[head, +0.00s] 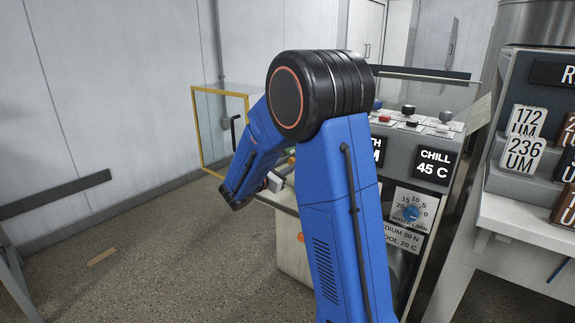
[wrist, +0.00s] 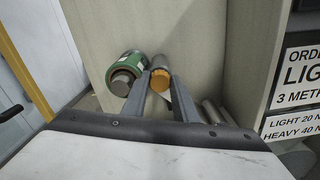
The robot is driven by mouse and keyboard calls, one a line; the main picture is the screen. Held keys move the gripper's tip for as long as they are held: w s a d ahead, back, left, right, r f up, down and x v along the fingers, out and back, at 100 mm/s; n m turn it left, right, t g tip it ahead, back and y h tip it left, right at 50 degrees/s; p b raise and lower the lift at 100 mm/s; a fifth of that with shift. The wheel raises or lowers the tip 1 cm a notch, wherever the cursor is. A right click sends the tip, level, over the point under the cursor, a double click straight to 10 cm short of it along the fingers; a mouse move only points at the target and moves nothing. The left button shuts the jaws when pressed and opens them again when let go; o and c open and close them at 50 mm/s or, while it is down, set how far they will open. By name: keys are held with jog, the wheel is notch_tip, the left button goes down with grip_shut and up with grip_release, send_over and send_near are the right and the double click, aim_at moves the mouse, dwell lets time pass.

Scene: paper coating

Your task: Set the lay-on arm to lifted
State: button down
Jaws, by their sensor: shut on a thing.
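In the wrist view my gripper (wrist: 160,86) reaches forward, its two grey fingers closed around an orange-ended grey rod (wrist: 160,76). The rod looks like the handle of the lay-on arm, but the rest of that arm is hidden, so I cannot tell its setting. A green roller (wrist: 125,70) with a grey end and a pale label sits just left of the fingers. In the head view my blue arm covers most of this spot, and my gripper (head: 275,181) shows only in part beside the machine's left end.
The coating machine has a panel with a chill display (head: 433,167), a blue dial (head: 411,213) and top switches. A yellow-framed clear guard (head: 247,105) stands open at left. A bench with number plates (head: 522,154) is at right. Floor at left is mostly clear.

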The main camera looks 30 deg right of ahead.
jog(key=s+d+f+m, duration=0.1)
jog(key=s+d+m, duration=0.1)
jog(key=s+m, duration=0.3)
jog(key=shift+s+d, duration=0.25)
jog(key=shift+s, duration=0.6)
jog(key=shift+f, duration=0.15)
jog(key=c, duration=1.7)
grip_release()
jog(key=v, duration=1.7)
jog(key=shift+s+a, duration=0.1)
jog(key=shift+a, duration=0.1)
